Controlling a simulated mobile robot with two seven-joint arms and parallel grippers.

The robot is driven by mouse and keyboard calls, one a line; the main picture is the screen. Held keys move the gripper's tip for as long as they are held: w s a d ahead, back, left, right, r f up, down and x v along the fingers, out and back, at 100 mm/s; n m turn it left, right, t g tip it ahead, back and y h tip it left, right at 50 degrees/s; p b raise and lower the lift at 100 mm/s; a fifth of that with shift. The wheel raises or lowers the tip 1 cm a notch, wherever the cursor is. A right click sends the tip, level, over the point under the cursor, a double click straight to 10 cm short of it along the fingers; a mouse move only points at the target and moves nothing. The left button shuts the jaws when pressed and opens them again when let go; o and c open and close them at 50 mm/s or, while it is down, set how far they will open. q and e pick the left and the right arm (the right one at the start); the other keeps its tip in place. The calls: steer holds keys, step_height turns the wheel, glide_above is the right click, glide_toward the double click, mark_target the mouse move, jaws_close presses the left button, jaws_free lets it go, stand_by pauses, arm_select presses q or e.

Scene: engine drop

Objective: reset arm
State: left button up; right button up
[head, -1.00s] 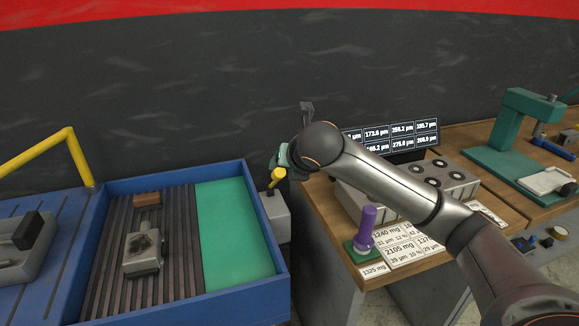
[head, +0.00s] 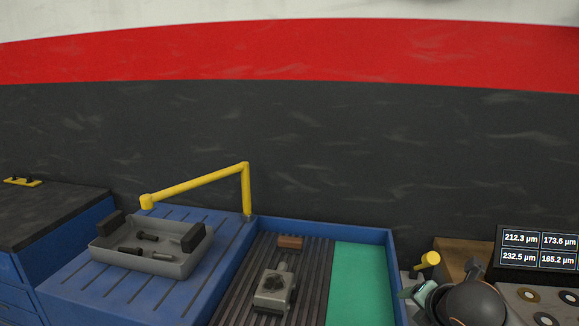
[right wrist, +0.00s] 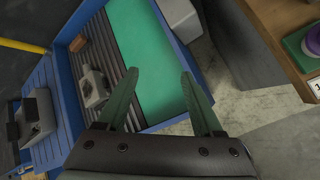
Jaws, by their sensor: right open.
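My right gripper (right wrist: 163,95) is open and empty in the right wrist view, its two green fingers apart above the right part of the blue tray and the floor. In the head view my right arm's dark round joint shows at the bottom right, with part of the gripper (head: 415,293) beside a yellow-knobbed lever (head: 428,260). The fingertips are not clear there. A grey metal part (head: 273,290) lies on the ribbed floor of the blue tray (head: 384,236), left of a green mat (head: 357,285). My left gripper is not in view.
A yellow bent arm (head: 200,184) stands over the blue slotted bench (head: 112,285). A grey bin (head: 180,262) with several dark bolts sits on that bench. A small brown block (head: 290,241) lies in the tray. A display (head: 540,250) stands on the wooden table at right.

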steer(key=s+a+f+m+g+y, duration=0.2)
steer(key=s+a+f+m, duration=0.4)
steer(key=s+f+m, duration=0.4)
steer(key=s+d+f+m+g, duration=0.1)
steer(key=s+f+m+g, duration=0.1)
steer(key=s+f+m, duration=0.4)
steer(key=s+f+m+g, duration=0.1)
steer(key=s+f+m, duration=0.1)
steer(key=s+m, duration=0.7)
steer(key=w+a+f+t, duration=0.1)
steer(key=a+f+t, duration=0.1)
steer(key=f, duration=0.3)
steer(key=w+a+f+n+t+y, duration=0.1)
steer(key=f+t, duration=0.2)
steer(key=f, duration=0.3)
steer(key=shift+a+n+t, duration=0.3)
steer(key=shift+a+t, duration=0.1)
